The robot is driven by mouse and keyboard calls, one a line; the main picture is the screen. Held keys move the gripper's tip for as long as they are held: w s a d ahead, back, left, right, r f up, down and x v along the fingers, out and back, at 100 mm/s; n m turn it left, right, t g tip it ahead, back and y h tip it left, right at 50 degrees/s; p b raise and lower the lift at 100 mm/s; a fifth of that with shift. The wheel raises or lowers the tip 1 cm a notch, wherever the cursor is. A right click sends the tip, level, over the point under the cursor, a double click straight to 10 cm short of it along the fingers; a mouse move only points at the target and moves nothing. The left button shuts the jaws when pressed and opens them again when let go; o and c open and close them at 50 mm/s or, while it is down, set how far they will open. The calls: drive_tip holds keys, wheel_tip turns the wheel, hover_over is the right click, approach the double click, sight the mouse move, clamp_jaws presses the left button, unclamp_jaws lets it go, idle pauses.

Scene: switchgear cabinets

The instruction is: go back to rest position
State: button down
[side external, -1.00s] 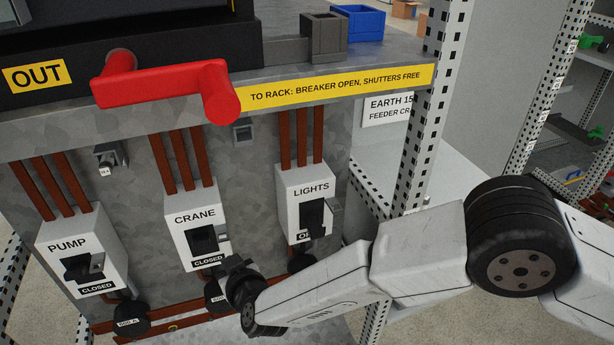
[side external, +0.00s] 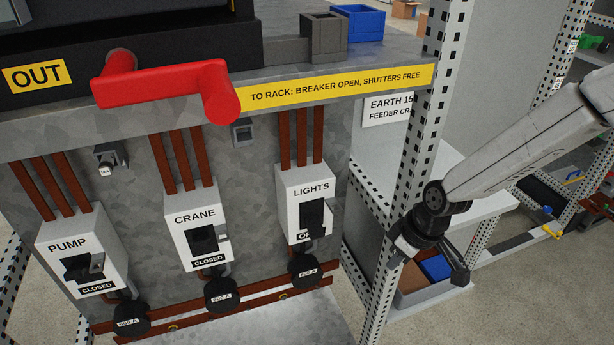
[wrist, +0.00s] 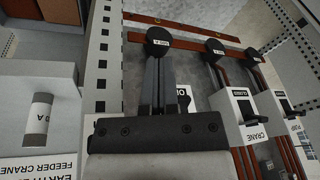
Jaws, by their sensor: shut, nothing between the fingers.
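My gripper (side external: 460,275) hangs to the right of the front cabinet in the side view, beside the perforated upright. Its two dark fingers lie close together, shut and empty, in the wrist view (wrist: 158,62). It touches no switch that I can see. The LIGHTS switch box (side external: 306,203) has a dark handle and a partly hidden label. The CRANE switch box (side external: 198,230) and PUMP switch box (side external: 82,255) both read CLOSED. The CRANE box also shows in the wrist view (wrist: 245,118).
A red handle (side external: 170,86) juts out beside an OUT label (side external: 34,73). A perforated upright (side external: 428,130) stands close to my gripper. A bin with a blue item (side external: 436,268) sits low behind it. Grey and blue bins (side external: 358,22) stand on the cabinet top.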

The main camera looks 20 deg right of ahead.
drive_tip(key=s+d+r+m+h, duration=0.1)
drive_tip(key=s+d+r+m, duration=0.1)
drive_tip(key=s+d, duration=0.3)
drive_tip(key=s+d+r+m+h, duration=0.1)
drive_tip(key=s+d+r+m, duration=0.2)
drive_tip(key=d, duration=0.8)
drive_tip(key=shift+s+d+r, duration=0.35)
drive_tip(key=shift+s+r, duration=0.1)
drive_tip(key=shift+s, duration=0.4)
